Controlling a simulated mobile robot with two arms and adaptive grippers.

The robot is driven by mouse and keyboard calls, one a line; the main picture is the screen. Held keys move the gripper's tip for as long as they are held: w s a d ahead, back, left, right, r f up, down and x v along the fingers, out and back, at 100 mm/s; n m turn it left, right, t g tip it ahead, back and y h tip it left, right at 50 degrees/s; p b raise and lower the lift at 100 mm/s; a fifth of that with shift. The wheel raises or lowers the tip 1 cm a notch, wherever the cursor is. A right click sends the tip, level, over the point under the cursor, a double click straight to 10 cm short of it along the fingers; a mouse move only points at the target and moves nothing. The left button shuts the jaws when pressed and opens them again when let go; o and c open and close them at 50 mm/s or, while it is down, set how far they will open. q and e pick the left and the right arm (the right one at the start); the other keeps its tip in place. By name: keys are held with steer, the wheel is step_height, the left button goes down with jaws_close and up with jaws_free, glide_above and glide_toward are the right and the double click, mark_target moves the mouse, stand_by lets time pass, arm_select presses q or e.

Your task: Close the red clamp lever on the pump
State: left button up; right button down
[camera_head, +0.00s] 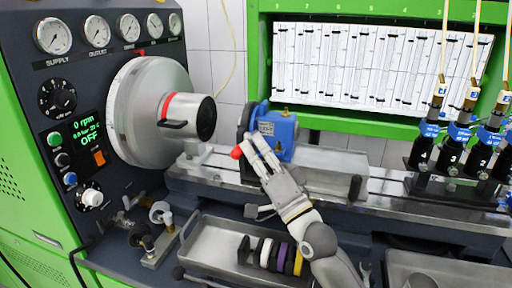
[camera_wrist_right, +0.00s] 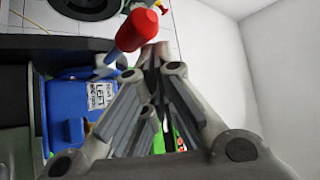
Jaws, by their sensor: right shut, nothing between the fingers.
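The blue pump (camera_head: 276,132) sits on the bench rail in the middle of the head view. The red knob of the clamp lever (camera_head: 237,152) shows just left of my right gripper (camera_head: 254,142). The gripper is shut with nothing held, its fingers pointing up and left in front of the pump. In the right wrist view, the red lever handle (camera_wrist_right: 137,29) tilts beside the fingertips (camera_wrist_right: 155,52); I cannot tell if they touch. The blue pump body (camera_wrist_right: 72,112) with its white label is at left there. My left gripper is not in view.
A round steel drive housing (camera_head: 155,112) stands left of the pump. A tray (camera_head: 208,238) with several coloured rings lies below the rail. Several black injector holders (camera_head: 424,152) with hoses stand at right. The rail right of the pump is mostly clear.

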steer(key=shift+a+f, duration=0.1)
steer(key=shift+f, duration=0.2)
steer(key=v, duration=1.2)
steer(key=shift+r, duration=0.25)
